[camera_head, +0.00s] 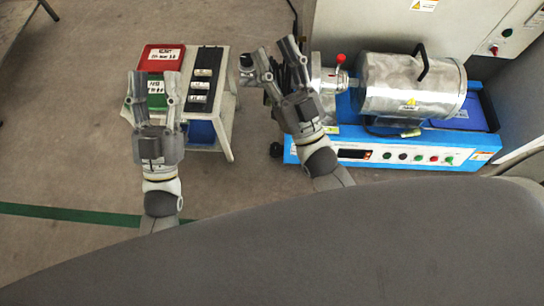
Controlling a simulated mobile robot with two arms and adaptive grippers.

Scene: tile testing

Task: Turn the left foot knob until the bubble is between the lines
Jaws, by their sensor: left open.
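The blue machine (345,158) stands at the right. A round black foot knob (276,149) shows at its front left corner. Another dark round part (247,61) shows further back, left of my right gripper; I cannot tell whether it is a foot knob. No bubble or lines can be made out. My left gripper (154,78) is open over the small table with bins, well left of the machine. My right gripper (274,49) has its fingers apart over the machine's left end, and dark parts show between them; I cannot tell whether they touch. It hides part of that end.
A small white table (229,105) bears a red bin (152,52), a green bin (157,103) and a black strip (203,60). A metal drum (400,85) lies on the machine. A grey cabinet (370,20) stands behind.

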